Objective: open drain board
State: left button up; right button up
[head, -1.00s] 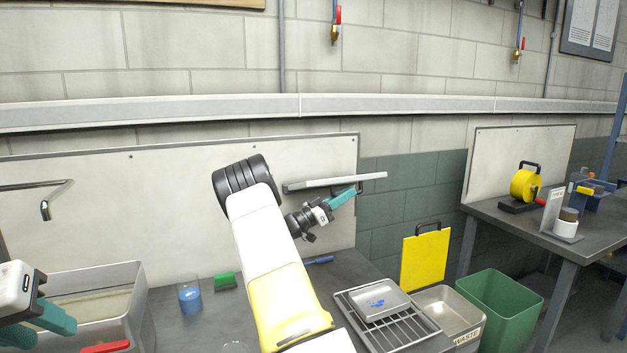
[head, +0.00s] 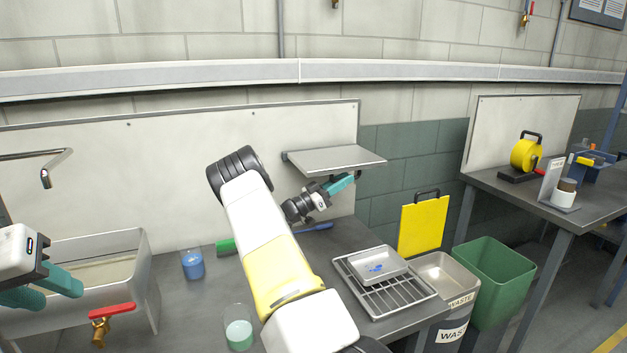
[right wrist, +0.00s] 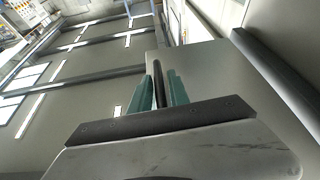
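The drain board (head: 330,158) is a pale grey panel fixed at its back edge to the white wall panel. Its top face shows in the head view, and it stands out roughly level. A small dark handle is at its front underside. My right gripper (head: 341,184) is just under the front edge. In the right wrist view its teal fingers (right wrist: 163,92) lie close on both sides of a dark bar (right wrist: 158,80), which looks like the handle, beside a grey panel. My left gripper (head: 42,289) is at the far left, fingers apart and empty, over the sink's left side.
A metal sink (head: 148,285) with a red-handled valve (head: 112,310) is at left. A blue beaker (head: 193,265), a green-filled beaker (head: 239,334) and a rack (head: 410,298) with a tray (head: 378,264) stand on the bench. A yellow board (head: 423,225) and green bin (head: 495,275) are at right.

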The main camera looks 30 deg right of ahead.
jog(key=v, duration=0.7)
jog(key=shift+a, duration=0.35)
jog(key=shift+f, duration=0.1)
